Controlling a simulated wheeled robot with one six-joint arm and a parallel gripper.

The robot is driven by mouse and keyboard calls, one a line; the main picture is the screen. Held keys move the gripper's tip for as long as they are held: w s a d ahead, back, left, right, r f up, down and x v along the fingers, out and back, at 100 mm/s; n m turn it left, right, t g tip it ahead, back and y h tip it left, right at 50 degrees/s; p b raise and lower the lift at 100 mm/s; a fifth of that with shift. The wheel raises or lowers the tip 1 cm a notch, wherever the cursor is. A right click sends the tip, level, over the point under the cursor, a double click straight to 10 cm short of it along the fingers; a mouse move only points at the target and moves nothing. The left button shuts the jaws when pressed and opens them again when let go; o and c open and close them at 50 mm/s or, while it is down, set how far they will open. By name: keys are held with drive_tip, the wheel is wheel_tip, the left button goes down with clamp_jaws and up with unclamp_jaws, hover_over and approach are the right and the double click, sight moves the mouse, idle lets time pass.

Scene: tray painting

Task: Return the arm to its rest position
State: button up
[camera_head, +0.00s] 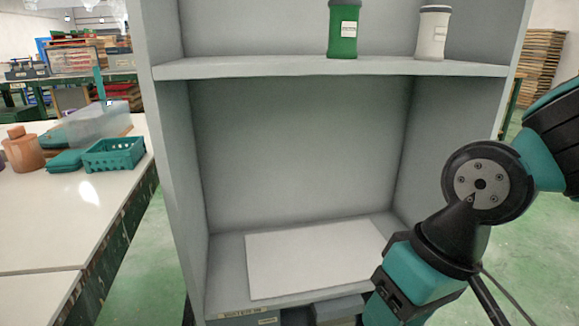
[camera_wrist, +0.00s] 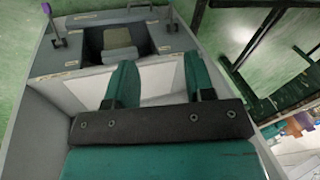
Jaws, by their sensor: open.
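My arm (camera_head: 481,184) is bent at the right side of the head view, in front of the right part of a grey shelf unit (camera_head: 171,180). Its lower teal link runs down out of the frame, and my gripper's fingers do not show there. In the wrist view my gripper (camera_wrist: 160,72) has its two teal fingers apart, with nothing between them. Behind the fingers lies a pale flat surface inside grey walls.
A green canister (camera_head: 343,45) and a white canister (camera_head: 432,35) stand on the upper shelf. A white sheet (camera_head: 315,258) lies on the lower shelf. At left, a white table (camera_head: 60,210) holds a teal basket (camera_head: 113,155), a clear box (camera_head: 97,124) and an orange bottle (camera_head: 22,150).

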drive_tip(key=s+d+r+n+p, duration=0.1)
drive_tip(key=r+p, duration=1.7)
drive_tip(key=r, duration=0.2)
drive_tip(key=s+d+r+n+p, duration=0.1)
drive_tip(key=s+r+p, duration=0.1)
drive_tip(key=r+p, duration=1.6)
drive_tip(key=shift+s+d+r+y, duration=0.2)
drive_tip(key=shift+d+r+y, duration=0.2)
drive_tip(key=shift+r, duration=0.45)
